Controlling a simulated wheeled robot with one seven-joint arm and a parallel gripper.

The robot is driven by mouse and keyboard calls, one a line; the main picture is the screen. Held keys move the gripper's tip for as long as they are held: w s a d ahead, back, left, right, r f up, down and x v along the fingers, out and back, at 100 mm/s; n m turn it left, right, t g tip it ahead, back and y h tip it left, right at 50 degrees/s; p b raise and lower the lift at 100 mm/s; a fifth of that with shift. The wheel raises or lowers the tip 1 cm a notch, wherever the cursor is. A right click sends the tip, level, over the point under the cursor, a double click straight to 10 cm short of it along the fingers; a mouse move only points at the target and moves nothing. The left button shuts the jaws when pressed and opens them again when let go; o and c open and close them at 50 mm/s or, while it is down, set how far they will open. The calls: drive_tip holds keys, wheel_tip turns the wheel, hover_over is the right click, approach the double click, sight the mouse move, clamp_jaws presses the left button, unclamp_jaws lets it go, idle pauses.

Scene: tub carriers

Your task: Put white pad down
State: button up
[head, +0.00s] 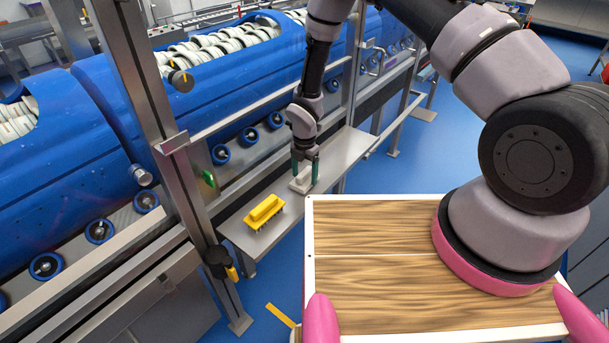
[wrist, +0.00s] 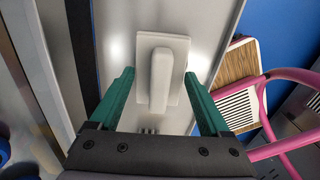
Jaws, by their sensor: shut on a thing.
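The white pad (head: 301,186) is a flat white plate with a raised block-like handle. It is at the long grey metal shelf beside the blue machine. My gripper (head: 305,172) reaches down to it with green fingers, one on each side, and is shut on it. In the wrist view the white pad (wrist: 161,85) lies between the fingertips of my gripper (wrist: 161,76), with its handle running lengthwise. The pad is at or just above the shelf surface; I cannot tell if it touches.
A yellow brush-like block (head: 264,212) sits on the shelf (head: 240,233), nearer and left of the pad. A metal post (head: 160,130) and rails stand between the shelf and the blue machine (head: 240,75). A wooden-topped surface (head: 370,273) is in front. Some shelf between block and pad is bare.

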sight(305, 171)
drive_tip(key=shift+f, duration=0.3)
drive_tip(key=o, duration=1.2)
drive_tip(key=shift+c, duration=0.2)
wheel_tip(305, 171, up, 10)
drive_tip(key=shift+d+r, duration=0.1)
drive_tip(key=shift+r, duration=0.15)
